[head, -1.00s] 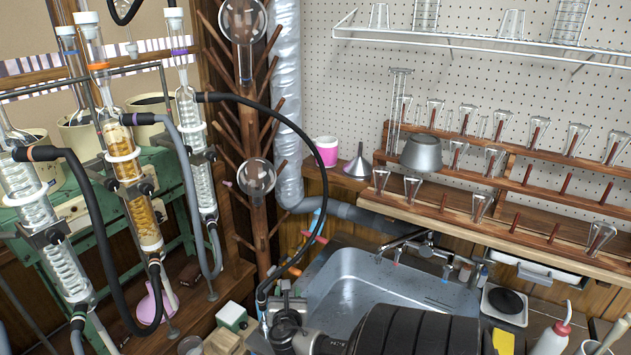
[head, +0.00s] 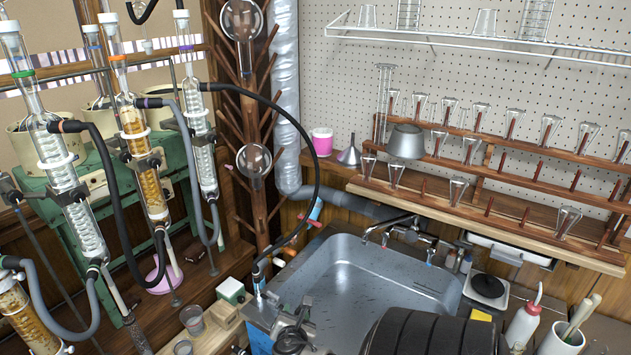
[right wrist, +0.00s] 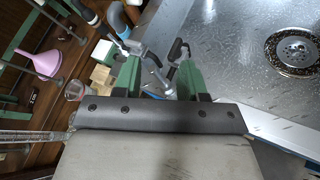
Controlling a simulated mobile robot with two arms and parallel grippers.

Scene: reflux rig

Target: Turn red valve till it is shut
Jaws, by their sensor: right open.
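The faucet (head: 410,232) stands at the back of the sink in the head view. A small red-ended part (head: 386,239) shows on its left and a blue one on its right. A salmon-red fitting (head: 294,238) sticks out behind the sink's left corner; I cannot tell which is the red valve. My right gripper (head: 293,308) is over the sink's left front edge, apart from both. In the right wrist view its two green fingers (right wrist: 152,58) are spread, with nothing held between them. No clear red valve shows there. My left gripper is not in view.
The steel sink basin (head: 360,275) is empty. A black hose (head: 316,165) hangs down beside its left edge. Glass condensers (head: 140,150) stand at the left. A hotplate (head: 487,288) and a wash bottle (head: 525,320) are at the right.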

